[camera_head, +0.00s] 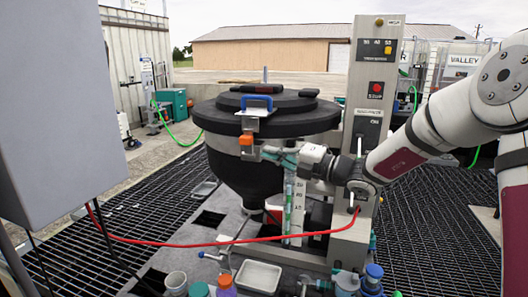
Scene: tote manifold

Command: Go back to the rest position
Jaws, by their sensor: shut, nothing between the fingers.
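My arm reaches in from the right. My gripper (272,153) is small in the picture, in front of the black round tank (240,170) and left of the grey control column (366,110). Its fingers are shut with nothing between them. The tips appear close to an orange-handled fitting (246,141) on the tank's front; I cannot tell whether they touch it. My wrist and forearm hide part of the column's lower half.
The tank's dark lid (285,103) carries a blue handle (257,102). A red hose (200,243) runs low across the front. A pale tray (258,277) and several bottles stand at the bottom. A grey cabinet (65,95) fills the left. Dark floor grating (425,235) is open at right.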

